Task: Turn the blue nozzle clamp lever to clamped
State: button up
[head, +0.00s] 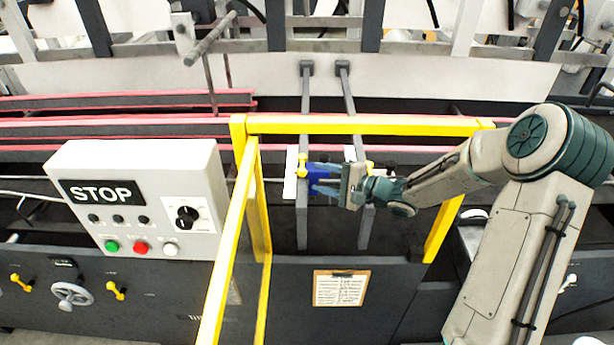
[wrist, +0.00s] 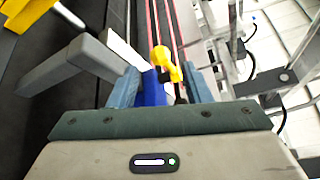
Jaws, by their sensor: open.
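A blue nozzle block (head: 320,170) sits on the grey bars behind the yellow frame; it also shows in the wrist view (wrist: 153,90). A yellow lever with a rounded knob (wrist: 164,60) stands at the blue block in the wrist view. A yellow knob (head: 302,166) shows at the block's left end in the head view. My gripper (head: 322,182) is open at the block. In the wrist view the blue block and yellow lever lie between the two fingers of my gripper (wrist: 163,78). Whether either finger touches them I cannot tell. The fingers and palm hide the block's lower part.
A yellow guard frame (head: 365,125) stands around my forearm and gripper. A grey control box (head: 140,195) with a STOP sign is at the left. Two grey bars (head: 349,95) run up behind the nozzle. A clipboard (head: 341,289) hangs on the dark front panel below.

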jog(key=v, duration=0.7)
jog(key=shift+b, duration=0.35)
jog(key=shift+s+d, duration=0.1)
